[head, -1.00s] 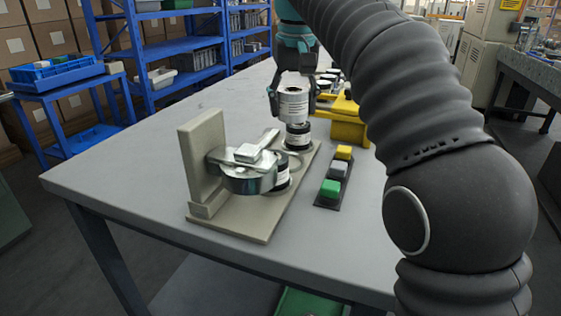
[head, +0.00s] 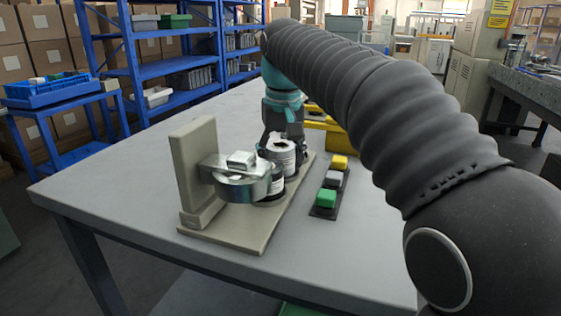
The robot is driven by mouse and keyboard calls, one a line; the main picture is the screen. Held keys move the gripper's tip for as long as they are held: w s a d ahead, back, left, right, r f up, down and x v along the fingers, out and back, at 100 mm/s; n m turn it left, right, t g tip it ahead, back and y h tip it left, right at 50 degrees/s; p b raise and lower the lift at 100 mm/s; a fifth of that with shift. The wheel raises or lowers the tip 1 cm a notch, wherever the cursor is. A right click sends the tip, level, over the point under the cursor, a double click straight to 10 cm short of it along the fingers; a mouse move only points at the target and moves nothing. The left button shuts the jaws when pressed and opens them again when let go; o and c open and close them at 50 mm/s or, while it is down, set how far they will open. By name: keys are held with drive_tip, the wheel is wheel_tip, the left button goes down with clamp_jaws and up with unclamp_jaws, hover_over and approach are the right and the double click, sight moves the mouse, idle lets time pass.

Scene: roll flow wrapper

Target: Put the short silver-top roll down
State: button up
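The short silver-top roll (head: 282,155), pale silver with a dark centre on top, is in my gripper (head: 283,143) in the head view. The fingers reach down on both sides of it, seemingly shut on it. It is just right of and behind the round metal head of the wrapper (head: 238,185), over the beige base plate (head: 240,232).
A button strip with a green button (head: 326,198), a grey one and a yellow one lies right of the base plate. A yellow holder (head: 335,137) stands behind, partly hidden by my arm. The grey table (head: 110,190) is clear at left.

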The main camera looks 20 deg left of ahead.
sight(282, 148)
drive_tip(key=shift+w+f, duration=0.1)
drive_tip(key=shift+f, duration=0.1)
drive_tip(key=o, duration=1.4)
drive_tip(key=r+p, duration=0.1)
drive_tip(key=r, duration=0.3)
drive_tip(key=r+p, duration=0.1)
drive_tip(key=r, duration=0.3)
drive_tip(key=s+r, duration=0.1)
drive_tip(key=r, duration=0.3)
drive_tip(key=shift+s+d+p, duration=0.1)
drive_tip(key=shift+d+p, duration=0.2)
drive_tip(key=shift+p, duration=0.1)
